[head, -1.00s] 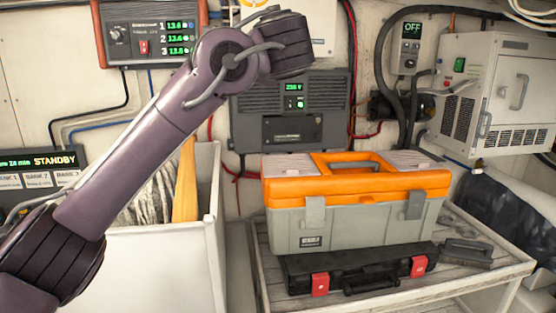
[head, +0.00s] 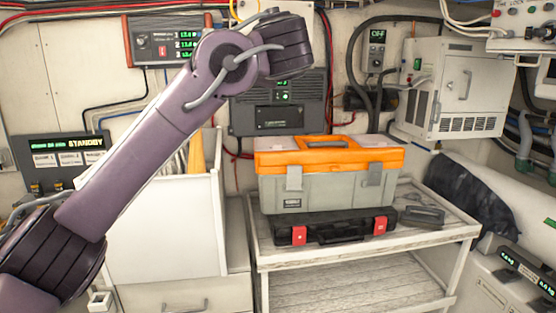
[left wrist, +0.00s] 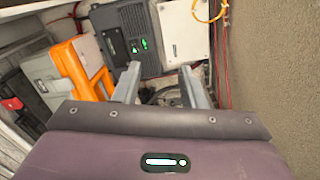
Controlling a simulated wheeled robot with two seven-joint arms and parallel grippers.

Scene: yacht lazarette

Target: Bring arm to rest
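My left arm (head: 150,140) crosses the left half of the head view and rises from the lower left to a wrist joint at the top middle. Its gripper is hidden in the head view. In the left wrist view my left gripper (left wrist: 162,85) shows two grey fingers spread apart with nothing between them. A dark wall unit with green lights (left wrist: 133,40) lies beyond the fingers. My right gripper is not in either view.
An orange and grey toolbox (head: 322,188) sits on a black case with red latches (head: 336,228) on a white shelf unit (head: 400,262). A white bin (head: 160,235) stands left. A white cabinet (head: 462,90) hangs right. Wall panels (head: 280,118) are behind my arm.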

